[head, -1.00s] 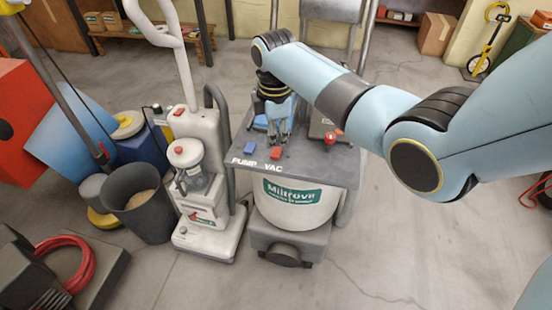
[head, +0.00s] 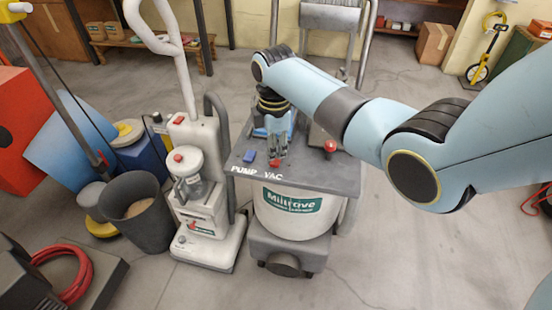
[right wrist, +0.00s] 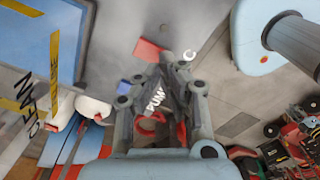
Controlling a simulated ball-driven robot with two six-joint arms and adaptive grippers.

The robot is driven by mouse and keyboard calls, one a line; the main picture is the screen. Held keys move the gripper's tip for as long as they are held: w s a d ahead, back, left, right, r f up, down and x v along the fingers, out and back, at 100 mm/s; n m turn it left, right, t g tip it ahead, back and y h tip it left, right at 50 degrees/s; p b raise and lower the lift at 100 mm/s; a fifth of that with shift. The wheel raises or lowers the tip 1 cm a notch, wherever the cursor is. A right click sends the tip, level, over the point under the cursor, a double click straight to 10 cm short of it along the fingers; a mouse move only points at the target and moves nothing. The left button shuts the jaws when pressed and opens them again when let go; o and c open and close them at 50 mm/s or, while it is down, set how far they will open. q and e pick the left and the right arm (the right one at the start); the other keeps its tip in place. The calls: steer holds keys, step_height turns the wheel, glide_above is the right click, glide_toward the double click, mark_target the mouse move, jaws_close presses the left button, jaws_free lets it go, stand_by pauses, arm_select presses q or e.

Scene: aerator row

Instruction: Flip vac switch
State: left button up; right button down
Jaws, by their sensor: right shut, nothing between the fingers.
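The grey-topped aerator (head: 345,178) stands in the middle of the head view. Its top panel carries a red switch (head: 275,163) by the VAC lettering and a blue switch (head: 249,156) by the PUMP lettering. My right gripper (head: 278,155) is shut and empty, with its fingertips just above and behind the red switch. I cannot tell whether they touch it. In the right wrist view, the red switch (right wrist: 147,50) shows just beyond and left of the fingertips (right wrist: 168,68), and the blue switch (right wrist: 124,88) is partly hidden by a finger. My left gripper is not in view.
A red knob (head: 330,146) stands on the panel, right of the switches, close under my right arm. A white upright machine (head: 205,215) stands close on the left, with a dark bucket (head: 140,210) beyond it.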

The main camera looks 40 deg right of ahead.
mark_target(275, 163)
steer(key=shift+f+b, duration=0.7)
steer(key=shift+f, duration=0.45)
stand_by(1.0)
step_height(275, 163, up, 7)
steer(key=p, duration=0.8)
steer(key=shift+r, duration=0.1)
stand_by(0.4)
